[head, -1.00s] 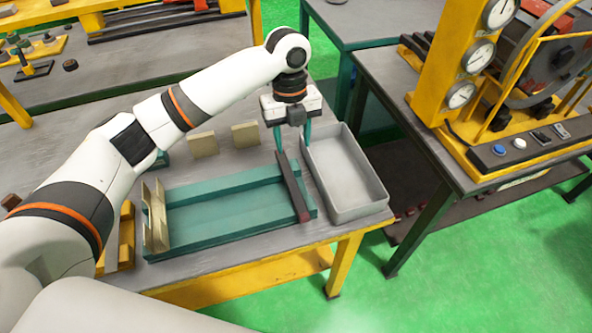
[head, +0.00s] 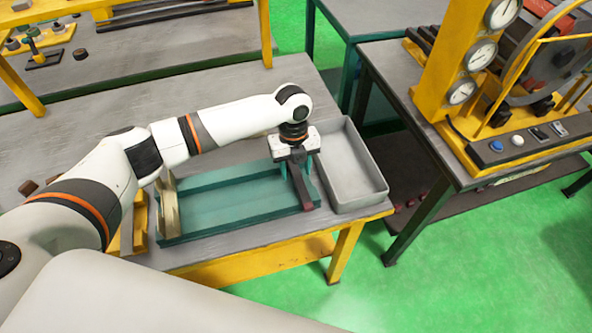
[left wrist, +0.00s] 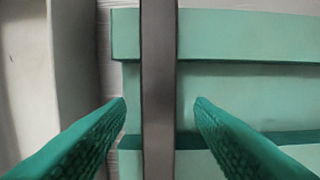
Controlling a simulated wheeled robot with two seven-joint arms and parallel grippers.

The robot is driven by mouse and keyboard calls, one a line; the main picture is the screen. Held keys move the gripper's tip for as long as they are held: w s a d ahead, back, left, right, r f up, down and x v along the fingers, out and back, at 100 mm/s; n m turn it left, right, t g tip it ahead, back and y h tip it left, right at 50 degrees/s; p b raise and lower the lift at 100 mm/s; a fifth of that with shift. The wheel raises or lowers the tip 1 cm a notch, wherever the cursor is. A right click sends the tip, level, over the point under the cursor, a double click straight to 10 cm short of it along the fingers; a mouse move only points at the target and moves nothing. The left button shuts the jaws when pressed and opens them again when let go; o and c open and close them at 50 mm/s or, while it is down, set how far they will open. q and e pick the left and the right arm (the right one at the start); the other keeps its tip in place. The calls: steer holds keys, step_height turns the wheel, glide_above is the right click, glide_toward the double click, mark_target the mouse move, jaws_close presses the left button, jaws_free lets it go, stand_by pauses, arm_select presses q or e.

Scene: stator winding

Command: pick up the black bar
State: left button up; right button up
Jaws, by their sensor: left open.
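The black bar (head: 301,189) lies across the right end of the green tray (head: 237,213) in the head view. In the left wrist view the bar (left wrist: 158,90) runs top to bottom between the two green fingers. My left gripper (head: 298,171) is over the bar, pointing down; its fingers (left wrist: 160,105) are open, one on each side, with gaps between them and the bar. The far part of the bar is hidden under the gripper in the head view. My right gripper is not in view.
A grey open bin (head: 352,192) stands close to the right of the tray. Wooden pieces (head: 168,208) stand at the tray's left end. A yellow machine with gauges (head: 447,90) is on another table at right. Bare tabletop (head: 215,88) lies behind my arm.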

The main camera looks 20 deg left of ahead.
arm_select(q)
jaws_close()
stand_by(0.4)
